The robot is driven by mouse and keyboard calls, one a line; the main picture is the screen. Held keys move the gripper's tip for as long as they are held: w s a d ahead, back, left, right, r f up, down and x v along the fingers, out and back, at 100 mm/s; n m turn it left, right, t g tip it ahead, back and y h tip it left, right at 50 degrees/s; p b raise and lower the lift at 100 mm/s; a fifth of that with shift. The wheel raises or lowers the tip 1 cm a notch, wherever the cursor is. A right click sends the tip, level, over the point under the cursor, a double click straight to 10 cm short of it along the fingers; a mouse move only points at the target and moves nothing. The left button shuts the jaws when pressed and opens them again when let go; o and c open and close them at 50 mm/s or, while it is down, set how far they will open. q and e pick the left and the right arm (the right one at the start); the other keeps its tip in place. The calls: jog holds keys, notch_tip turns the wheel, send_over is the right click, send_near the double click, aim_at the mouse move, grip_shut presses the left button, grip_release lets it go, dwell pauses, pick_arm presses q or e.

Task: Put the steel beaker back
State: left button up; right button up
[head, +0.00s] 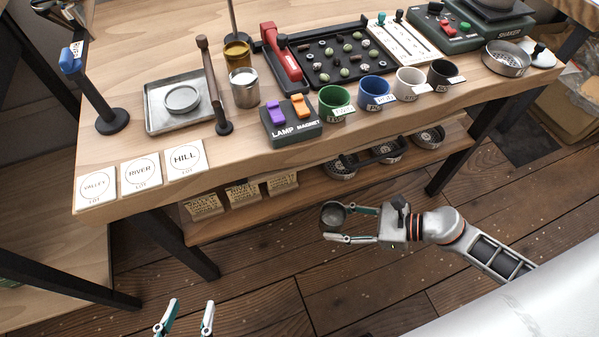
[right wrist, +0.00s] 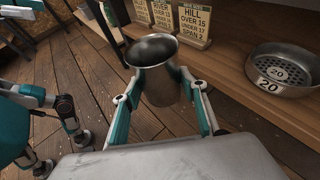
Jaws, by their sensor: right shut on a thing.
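The steel beaker (head: 334,214) is a small grey metal cup, held between the fingers of my right gripper (head: 346,224) in front of the bench. In the right wrist view the beaker (right wrist: 155,72) stands roughly upright, with its open mouth showing dark inside; the fingers (right wrist: 160,110) close on its two sides. It is clear of the bench, above the floor. My left gripper (head: 186,318) is at the bottom of the head view, its fingers apart and empty, away from the bench.
The bench top holds a silver cup (head: 243,88), a metal tray (head: 150,122), a lamp and magnet switch box (head: 291,132), and green (head: 336,104), blue (head: 376,92), white and black cups. White cards (head: 140,173) lie at front left. The lower shelf (head: 270,205) holds signs and sieves (right wrist: 282,68).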

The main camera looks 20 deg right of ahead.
jog(key=b, duration=0.2)
send_over(311, 179)
jog(key=s, duration=0.3)
jog(key=shift+s+d, duration=0.1)
jog(key=shift+s, duration=0.1)
jog(key=shift+w, duration=0.3)
jog(key=w, duration=0.1)
jog(key=w+f, duration=0.1)
jog(key=shift+w+b, duration=0.3)
jog(key=shift+w, duration=0.1)
jog(key=shift+f, duration=0.3)
jog(key=shift+r, duration=0.15)
jog(key=shift+f, duration=0.2)
jog(key=o, duration=1.3)
jog(key=shift+c, duration=0.2)
pick_arm(q)
jog(key=d, duration=0.1)
jog(key=d+r+n, duration=0.1)
jog(key=shift+w+d+r+n+t+h, duration=0.15)
jog(key=shift+w+d+n+t+h, duration=0.15)
jog(key=shift+d+h, duration=0.1)
